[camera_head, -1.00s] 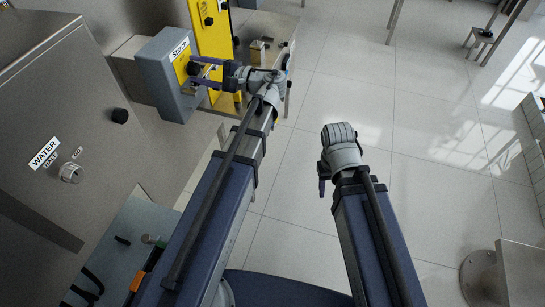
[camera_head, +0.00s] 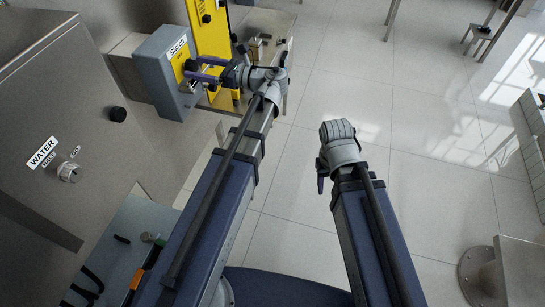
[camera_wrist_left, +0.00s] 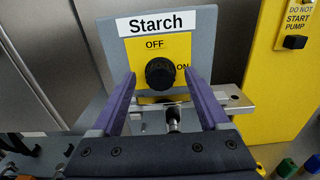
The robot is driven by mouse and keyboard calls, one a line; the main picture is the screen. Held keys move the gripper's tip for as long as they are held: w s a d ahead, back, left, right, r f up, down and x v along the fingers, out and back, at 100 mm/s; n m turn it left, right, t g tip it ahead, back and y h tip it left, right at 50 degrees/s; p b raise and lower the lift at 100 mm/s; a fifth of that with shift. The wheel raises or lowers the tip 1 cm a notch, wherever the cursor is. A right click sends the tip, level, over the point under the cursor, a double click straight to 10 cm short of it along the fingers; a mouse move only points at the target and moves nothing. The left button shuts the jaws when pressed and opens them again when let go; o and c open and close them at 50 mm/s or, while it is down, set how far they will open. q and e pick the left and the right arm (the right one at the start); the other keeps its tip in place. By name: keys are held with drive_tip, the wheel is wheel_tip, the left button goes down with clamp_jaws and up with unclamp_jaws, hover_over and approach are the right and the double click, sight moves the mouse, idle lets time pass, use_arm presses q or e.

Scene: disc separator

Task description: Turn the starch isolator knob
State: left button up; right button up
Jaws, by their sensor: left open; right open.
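The starch isolator is a grey box (camera_head: 158,78) with a yellow plate and a "Starch" label, at the upper left of the head view. Its round black knob (camera_wrist_left: 160,73) sits between the OFF and ON markings in the left wrist view. My left gripper (camera_wrist_left: 157,82) is open, with one purple finger on each side of the knob in that view. I cannot tell whether the fingertips reach around it or stop short. In the head view the left gripper (camera_head: 192,68) is at the box's front face. My right gripper (camera_head: 321,179) is away over the floor, mostly hidden by its wrist.
A metal latch bar (camera_wrist_left: 225,105) lies just below and right of the knob. A yellow panel (camera_wrist_left: 275,85) stands to the right. A steel cabinet labelled WATER (camera_head: 85,110) fills the left side.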

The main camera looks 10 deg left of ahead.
use_arm(q)
drive_tip(key=d, duration=0.7)
drive_tip(key=s+d+f+n+h+p, duration=0.1)
drive_tip(key=s+d+f+n+h, duration=0.5)
drive_tip(key=d+f+h, duration=0.1)
drive_tip(key=s+d+f+n+h+p, duration=0.1)
drive_tip(key=s+d+f+n+h, duration=0.5)
drive_tip(key=d+f, duration=0.3)
drive_tip(key=shift+s+d+f+g+h, duration=0.3)
drive_tip(key=shift+s+f+g+h, duration=0.1)
drive_tip(key=shift+f, duration=0.9)
drive_tip(key=s+d+f+n+h, duration=0.1)
drive_tip(key=s+d+n+h, duration=0.2)
drive_tip(key=d, duration=0.2)
drive_tip(key=shift+s+d+f+g, duration=0.15)
drive_tip(key=shift+s+d+g, duration=0.1)
drive_tip(key=shift+s+g, duration=0.05)
